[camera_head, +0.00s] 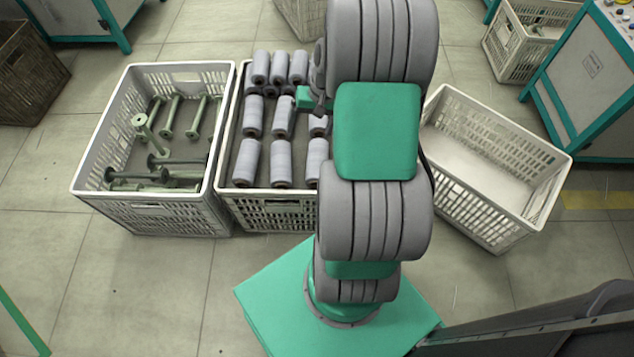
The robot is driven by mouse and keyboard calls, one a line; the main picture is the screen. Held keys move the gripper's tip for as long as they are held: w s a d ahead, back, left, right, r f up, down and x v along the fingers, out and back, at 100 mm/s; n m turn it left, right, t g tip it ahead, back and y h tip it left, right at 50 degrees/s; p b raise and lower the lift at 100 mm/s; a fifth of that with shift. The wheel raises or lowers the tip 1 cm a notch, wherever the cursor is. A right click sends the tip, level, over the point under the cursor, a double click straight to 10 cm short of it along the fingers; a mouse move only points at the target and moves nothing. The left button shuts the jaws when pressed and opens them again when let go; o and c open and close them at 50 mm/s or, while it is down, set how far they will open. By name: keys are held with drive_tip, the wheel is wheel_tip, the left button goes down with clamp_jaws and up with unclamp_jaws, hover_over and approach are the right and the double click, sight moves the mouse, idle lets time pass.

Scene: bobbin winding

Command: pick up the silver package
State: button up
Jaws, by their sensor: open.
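Several silver-grey wound packages stand or lie in rows in the middle white crate (222,150). One silver package (283,118) is in the middle row, just left of and below my gripper. Another package (318,126) is partly hidden by my arm. My gripper (308,101) is over the right part of this crate, small and partly hidden behind my arm. It is open, and I see nothing held in it. I cannot tell whether its fingers touch a package.
The left white crate (98,135) holds several green and dark empty bobbins. The right white crate (545,200) is tilted in the picture and looks empty. Machines with green frames (590,75) stand at the back. Grey tiled floor (120,290) is clear in front.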

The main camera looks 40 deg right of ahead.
drive_tip(key=m+b, duration=0.2)
drive_tip(key=b, duration=0.1)
approach(321, 156)
drive_tip(key=shift+y, duration=0.4)
drive_tip(key=x, duration=0.3)
drive_tip(key=d+x, duration=0.1)
drive_tip(key=shift+s+a+f, duration=0.15)
drive_tip(key=shift+s+f, duration=0.1)
drive_tip(key=shift+f, duration=0.3)
drive_tip(key=b+x, duration=0.1)
drive_tip(key=x, duration=0.1)
drive_tip(key=b+x, duration=0.1)
drive_tip(key=x, duration=0.1)
drive_tip(key=b+x, duration=0.1)
drive_tip(key=x, duration=0.2)
drive_tip(key=shift+w+a+r, duration=0.1)
drive_tip(key=shift+w, duration=0.25)
drive_tip(key=shift+c, duration=0.3)
drive_tip(key=shift+w+r, duration=0.1)
drive_tip(key=c, duration=1.7)
